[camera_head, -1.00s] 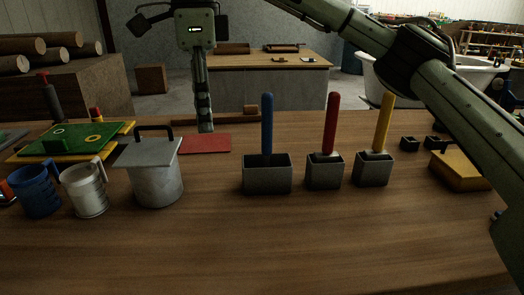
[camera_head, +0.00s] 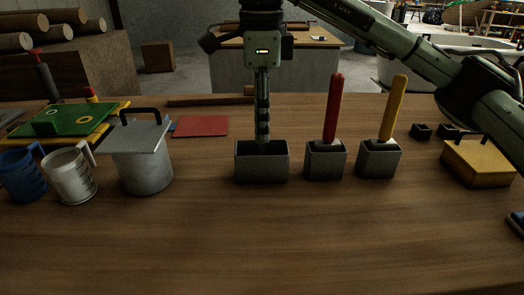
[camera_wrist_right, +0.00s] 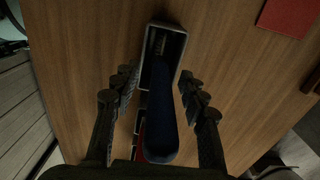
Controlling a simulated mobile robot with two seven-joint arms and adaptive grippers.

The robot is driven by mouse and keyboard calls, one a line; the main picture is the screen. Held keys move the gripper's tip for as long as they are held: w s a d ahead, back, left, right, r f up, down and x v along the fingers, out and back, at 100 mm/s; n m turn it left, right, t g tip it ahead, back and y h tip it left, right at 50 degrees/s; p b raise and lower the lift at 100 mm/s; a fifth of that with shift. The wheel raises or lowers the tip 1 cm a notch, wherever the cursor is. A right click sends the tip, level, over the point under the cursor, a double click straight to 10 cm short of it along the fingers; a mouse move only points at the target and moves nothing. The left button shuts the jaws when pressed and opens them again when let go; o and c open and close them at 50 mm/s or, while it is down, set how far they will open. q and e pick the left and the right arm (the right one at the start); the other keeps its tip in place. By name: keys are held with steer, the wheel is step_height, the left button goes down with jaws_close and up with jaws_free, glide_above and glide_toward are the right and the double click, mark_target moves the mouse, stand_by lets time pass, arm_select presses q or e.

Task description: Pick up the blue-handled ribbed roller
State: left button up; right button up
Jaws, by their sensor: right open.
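The blue-handled ribbed roller stands upright in a wide grey box (camera_head: 262,165); in the head view my right gripper hides its handle. In the right wrist view the dark blue handle (camera_wrist_right: 160,108) points toward the camera, between the fingers, and the ribbed end shows inside the box (camera_wrist_right: 177,40). My right gripper (camera_head: 263,132) points straight down over the box. Its fingers (camera_wrist_right: 158,88) are open on both sides of the handle, with gaps showing. My left gripper is in neither view.
Close to the right stand two smaller grey boxes, with a red handle (camera_head: 333,108) and a yellow handle (camera_head: 393,108). A lidded grey pot (camera_head: 145,165) and mugs stand left. A red plate (camera_head: 201,126) lies behind. The front of the table is clear.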

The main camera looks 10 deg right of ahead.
steer(key=shift+f, duration=0.4)
steer(key=shift+c, duration=0.2)
jaws_close()
steer(key=shift+r, duration=0.1)
